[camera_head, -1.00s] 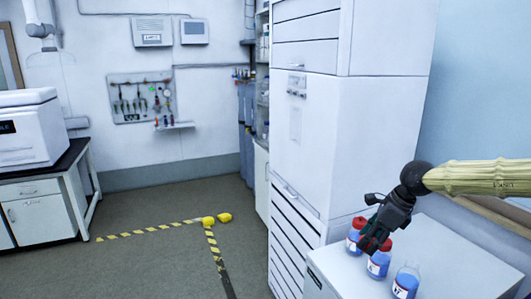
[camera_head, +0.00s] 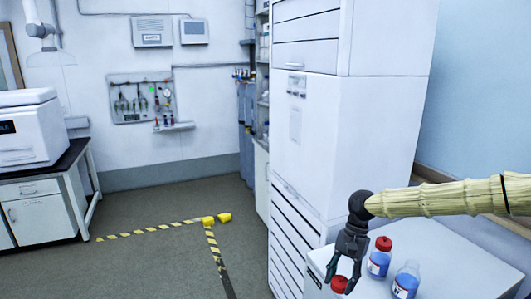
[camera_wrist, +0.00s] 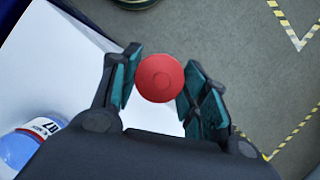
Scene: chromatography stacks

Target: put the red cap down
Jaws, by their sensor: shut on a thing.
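My gripper (camera_head: 342,278) is shut on a red cap (camera_head: 339,284) at the near left part of the white bench top (camera_head: 455,262). The wrist view shows the round red cap (camera_wrist: 160,78) between my two fingertips (camera_wrist: 160,85), above the bench edge with floor beyond. An open bottle of blue liquid (camera_head: 406,282) stands on the bench to the right. A blue bottle with its own red cap (camera_head: 379,258) stands behind it. My gripper and wrist cover the bench behind them. I cannot tell whether the held cap touches the top.
A tall white cabinet (camera_head: 375,130) stands directly behind the bench. The right part of the bench top is clear. Part of a blue bottle (camera_wrist: 32,145) shows at the lower left of the wrist view. Yellow-black tape (camera_head: 150,230) marks the open floor.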

